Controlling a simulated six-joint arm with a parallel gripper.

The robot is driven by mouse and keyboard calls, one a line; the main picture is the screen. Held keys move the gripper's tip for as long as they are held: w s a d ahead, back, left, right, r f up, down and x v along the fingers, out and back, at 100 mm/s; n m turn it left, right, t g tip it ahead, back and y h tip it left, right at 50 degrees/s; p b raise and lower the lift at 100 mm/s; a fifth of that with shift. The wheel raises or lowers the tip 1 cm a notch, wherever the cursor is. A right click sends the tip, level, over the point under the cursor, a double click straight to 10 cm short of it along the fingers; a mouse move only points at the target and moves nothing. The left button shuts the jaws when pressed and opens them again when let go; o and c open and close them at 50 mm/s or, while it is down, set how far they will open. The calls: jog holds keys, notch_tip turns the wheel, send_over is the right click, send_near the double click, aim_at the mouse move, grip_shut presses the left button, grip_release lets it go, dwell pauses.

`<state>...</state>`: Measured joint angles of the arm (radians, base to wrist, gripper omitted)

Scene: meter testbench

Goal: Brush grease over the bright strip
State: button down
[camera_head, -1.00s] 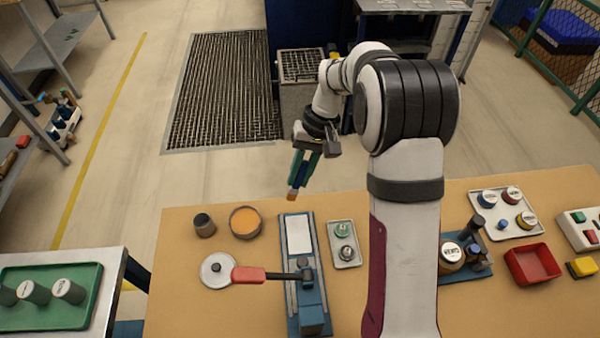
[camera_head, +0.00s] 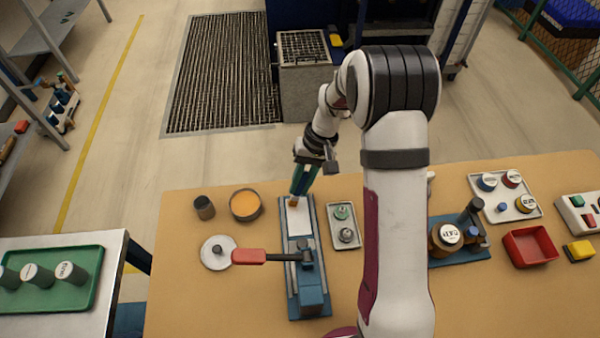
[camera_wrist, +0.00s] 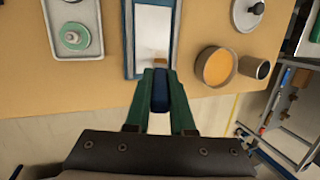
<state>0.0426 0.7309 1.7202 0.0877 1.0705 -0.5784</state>
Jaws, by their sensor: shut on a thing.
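The bright strip (camera_head: 299,218) is a white plate on a blue bench fixture (camera_head: 309,298); it also shows in the wrist view (camera_wrist: 153,28). My gripper (camera_head: 304,178) has green fingers and points down over the strip's far end. In the wrist view my gripper (camera_wrist: 160,88) is shut on a brush, with its blue handle (camera_wrist: 160,97) between the fingers. The brush's tan tip (camera_head: 293,202) overlaps the strip's far end; I cannot tell whether it touches. A round pot of orange grease (camera_head: 245,205) stands left of the strip and shows in the wrist view (camera_wrist: 214,67).
A red-handled lever (camera_head: 249,257) reaches left from the fixture, over the table near a round lid (camera_head: 218,252). A dark cup (camera_head: 204,207) stands beside the pot. A small tray (camera_head: 345,229) with knobs lies right of the strip. A red bin (camera_head: 530,248) is far right.

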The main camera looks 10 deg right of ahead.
jog(key=shift+s+d, duration=0.1)
jog(key=shift+s, duration=4.05)
jog(key=shift+w+d, duration=0.35)
jog(key=shift+w, duration=4.7)
jog(key=shift+w+d, duration=0.15)
jog(key=shift+d, duration=0.1)
jog(key=shift+s+d, duration=0.2)
jog(key=shift+d, duration=0.05)
jog(key=shift+s, duration=4.9)
notch_tip(320, 180, up, 8)
jog(key=shift+w+r, duration=0.1)
jog(key=shift+r, duration=0.05)
